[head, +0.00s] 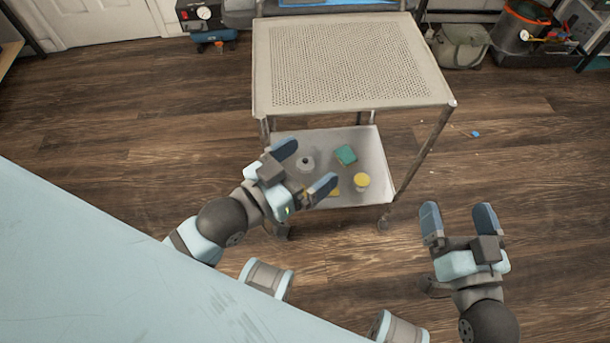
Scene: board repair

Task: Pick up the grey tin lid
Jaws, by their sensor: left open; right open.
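A small round grey thing with a raised middle, which looks like the grey tin lid (305,164), lies on the lower shelf of the metal cart. My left gripper (311,164) is open and empty, and in the head view its two fingers appear on either side of the grey lid. I cannot tell how far above the lid the fingers are. My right gripper (457,209) is open and empty over the floor, to the right of the cart.
The cart's perforated top shelf (345,65) overhangs the back of the lower shelf (350,136). A green block (346,154), a yellow-topped round item (361,181) and a partly hidden yellow piece (334,192) lie near the lid. A pale blue surface (90,260) fills the lower left.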

